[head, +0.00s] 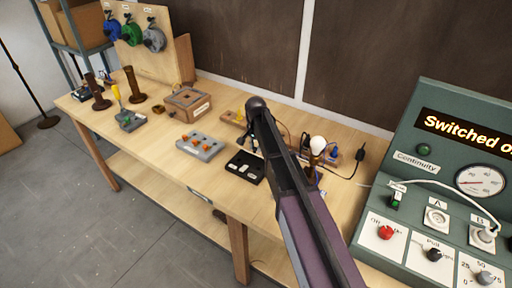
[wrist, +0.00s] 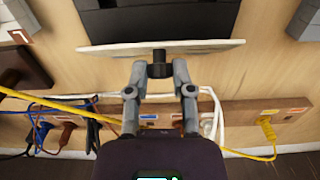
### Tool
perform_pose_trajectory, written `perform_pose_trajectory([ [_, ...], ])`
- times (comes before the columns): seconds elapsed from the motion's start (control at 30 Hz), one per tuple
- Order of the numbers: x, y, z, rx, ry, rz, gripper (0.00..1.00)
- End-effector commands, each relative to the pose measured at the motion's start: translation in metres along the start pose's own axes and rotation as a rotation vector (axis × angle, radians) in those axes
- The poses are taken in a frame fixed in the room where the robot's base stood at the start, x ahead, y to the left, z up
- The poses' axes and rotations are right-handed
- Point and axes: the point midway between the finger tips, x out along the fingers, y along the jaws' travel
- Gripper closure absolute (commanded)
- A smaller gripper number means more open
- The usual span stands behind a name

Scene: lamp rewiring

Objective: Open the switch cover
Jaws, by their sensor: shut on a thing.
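In the wrist view my gripper (wrist: 160,72) has its two grey fingers closed on a small black knob (wrist: 158,56). The knob sits at the middle of a thin pale plate (wrist: 105,48), which looks like the switch cover seen nearly edge-on. I cannot tell whether the plate still touches what lies under it. A black box or tray (wrist: 170,20) shows just beyond the plate. In the head view my own dark arm crosses the bench and hides the gripper and the plate.
A wooden strip (wrist: 270,112) with plugs and blue, yellow and white cables runs below the fingers. In the head view a black tray (head: 235,171) and a grey block with orange parts (head: 200,145) lie left of my arm. A bulb (head: 318,144) and green console (head: 440,120) stand right.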

Motion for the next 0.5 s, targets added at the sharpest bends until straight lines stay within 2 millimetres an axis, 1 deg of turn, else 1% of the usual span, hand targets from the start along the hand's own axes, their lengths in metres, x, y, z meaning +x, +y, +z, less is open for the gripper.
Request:
perform_pose_trajectory([
  [0.27,0.001,0.000,-0.004,0.002,-0.055,0.002,1.00],
  [0.5,0.003,0.000,-0.012,0.002,-0.188,0.003,1.00],
])
